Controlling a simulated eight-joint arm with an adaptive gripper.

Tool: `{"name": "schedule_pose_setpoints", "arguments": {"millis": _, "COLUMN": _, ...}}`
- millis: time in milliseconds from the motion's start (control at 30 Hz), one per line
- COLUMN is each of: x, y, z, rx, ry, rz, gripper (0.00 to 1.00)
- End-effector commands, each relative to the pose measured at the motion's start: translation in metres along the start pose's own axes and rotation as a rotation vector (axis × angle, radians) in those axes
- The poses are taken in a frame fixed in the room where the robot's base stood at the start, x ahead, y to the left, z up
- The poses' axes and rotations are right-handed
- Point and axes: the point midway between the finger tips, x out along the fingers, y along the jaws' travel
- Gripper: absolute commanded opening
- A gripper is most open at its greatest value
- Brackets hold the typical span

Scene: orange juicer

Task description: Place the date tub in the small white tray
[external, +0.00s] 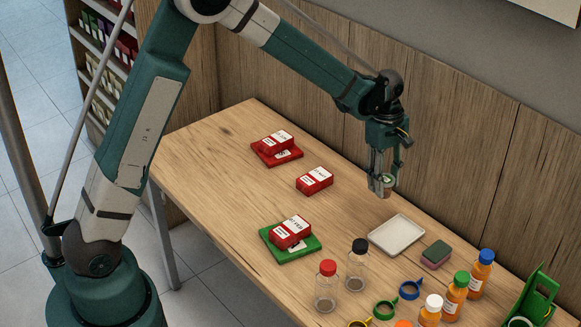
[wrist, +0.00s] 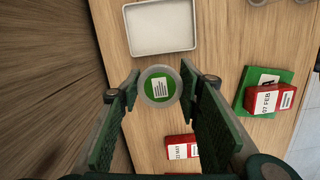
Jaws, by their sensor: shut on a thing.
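The date tub (wrist: 160,87) is a round, clear-rimmed tub with a green top and a white label. My gripper (wrist: 162,90) is shut on it, with a finger on each side. In the external view, my gripper (external: 383,185) holds the tub (external: 388,181) above the table, behind and left of the tray. The small white tray (external: 397,235) is shallow, rectangular and empty. In the wrist view, the tray (wrist: 160,28) lies just beyond the tub, apart from it.
A green-and-pink sponge (external: 436,254) lies right of the tray. A black-capped jar (external: 357,265) and a red-capped jar (external: 326,287) stand in front. Orange bottles (external: 454,295) stand at right. Red boxes (external: 314,180) lie to the left, one on a green mat (external: 305,250). A wooden wall rises behind.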

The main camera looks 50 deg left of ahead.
Motion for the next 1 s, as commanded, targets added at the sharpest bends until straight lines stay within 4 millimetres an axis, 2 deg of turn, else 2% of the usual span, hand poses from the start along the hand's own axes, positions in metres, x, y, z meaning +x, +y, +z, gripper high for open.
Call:
{"name": "schedule_pose_setpoints", "arguments": {"millis": 33, "x": 0.002, "y": 0.001, "z": 0.015, "rx": 0.007, "ry": -0.001, "rz": -0.001, "gripper": 0.22}}
{"name": "schedule_pose_setpoints", "arguments": {"millis": 200, "x": 0.006, "y": 0.001, "z": 0.052, "rx": 0.012, "ry": -0.002, "rz": -0.002, "gripper": 0.22}}
{"name": "schedule_pose_setpoints", "arguments": {"millis": 400, "x": 0.008, "y": 0.0, "z": 0.076, "rx": 0.015, "ry": -0.004, "rz": -0.002, "gripper": 0.22}}
{"name": "schedule_pose_setpoints", "arguments": {"millis": 867, "x": 0.009, "y": 0.0, "z": 0.081, "rx": 0.014, "ry": -0.004, "rz": -0.003, "gripper": 0.22}}
{"name": "schedule_pose_setpoints", "arguments": {"millis": 1000, "x": 0.016, "y": 0.0, "z": 0.08, "rx": 0.014, "ry": -0.004, "rz": -0.003, "gripper": 0.22}}
